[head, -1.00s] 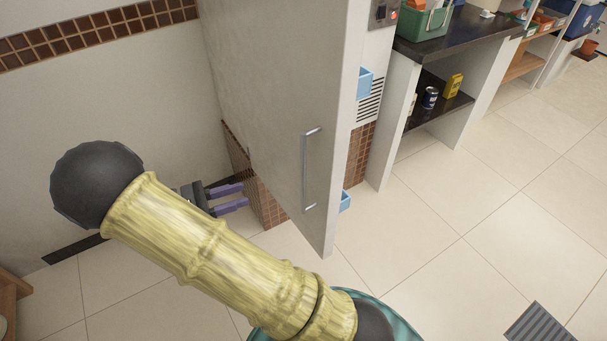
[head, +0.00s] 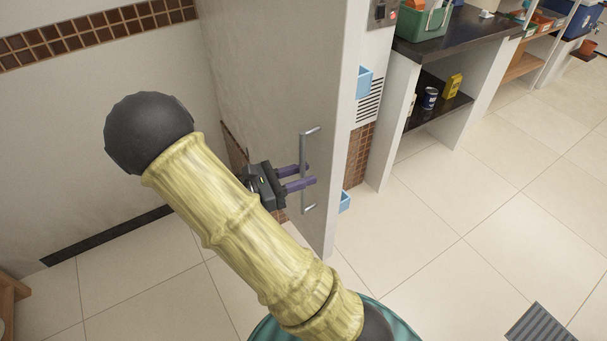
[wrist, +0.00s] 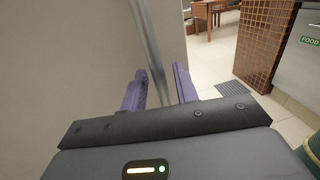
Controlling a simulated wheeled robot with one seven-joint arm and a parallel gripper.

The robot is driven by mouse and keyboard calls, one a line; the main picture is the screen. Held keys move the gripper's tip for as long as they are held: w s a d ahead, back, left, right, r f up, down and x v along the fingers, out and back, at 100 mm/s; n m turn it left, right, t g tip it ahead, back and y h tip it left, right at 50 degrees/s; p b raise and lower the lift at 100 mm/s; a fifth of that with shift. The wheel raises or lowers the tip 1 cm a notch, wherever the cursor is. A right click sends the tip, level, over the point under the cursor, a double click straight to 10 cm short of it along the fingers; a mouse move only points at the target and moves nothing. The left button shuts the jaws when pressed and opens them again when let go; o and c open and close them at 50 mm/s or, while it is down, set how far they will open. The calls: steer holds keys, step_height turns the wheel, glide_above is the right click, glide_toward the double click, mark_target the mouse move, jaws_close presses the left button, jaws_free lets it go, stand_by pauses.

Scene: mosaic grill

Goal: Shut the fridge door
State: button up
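The fridge door (head: 270,80) is a tall grey panel, standing open and swung out towards me. Its silver vertical handle (head: 304,165) is near the free edge, and shows as a grey bar in the wrist view (wrist: 150,45). My gripper (head: 311,174) is in front of the door at the handle's height, with its two purple fingers pointing right, overlapping the handle in the head view. In the wrist view my gripper (wrist: 160,70) has a gap between its fingers, with nothing held in it. I cannot tell whether a finger touches the handle or door.
Light blue door bins (head: 363,83) show beyond the door's edge. A dark counter (head: 455,40) with a green crate (head: 424,22) stands to the right. A tiled wall (head: 90,130) is on the left. The tiled floor (head: 450,250) at right is clear except for a grey grate (head: 541,322).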

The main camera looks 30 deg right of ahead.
steer(key=shift+d, duration=0.25)
jaws_close()
steer(key=shift+w+d, duration=0.1)
